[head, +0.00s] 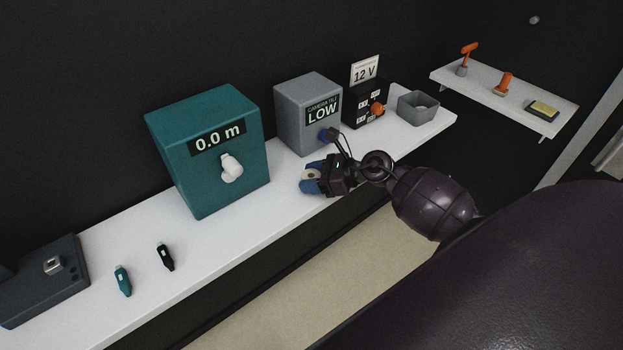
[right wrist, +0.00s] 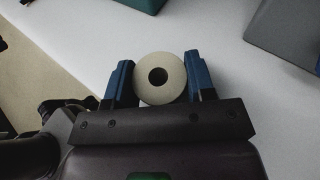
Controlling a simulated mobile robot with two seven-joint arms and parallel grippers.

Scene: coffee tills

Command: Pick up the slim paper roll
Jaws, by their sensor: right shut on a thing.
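The slim paper roll (right wrist: 160,78) is a pale ring with a dark round hole, seen end-on in the right wrist view. It sits between the two blue fingers of my right gripper (right wrist: 160,85), which are shut on its sides. In the head view my right gripper (head: 312,178) is over the white shelf, in front of the gap between the teal box and the grey box. The roll (head: 313,174) shows there only as a small pale patch between the blue fingers. I cannot tell whether it touches the shelf. My left gripper is not in view.
On the white shelf (head: 120,240) stand a teal box (head: 185,175) with a white knob, a grey box (head: 292,110), a 12 V unit (head: 365,108) and a grey bin (head: 415,107). Two small sticks, teal (head: 122,281) and black (head: 165,257), lie at left. The shelf's front middle is clear.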

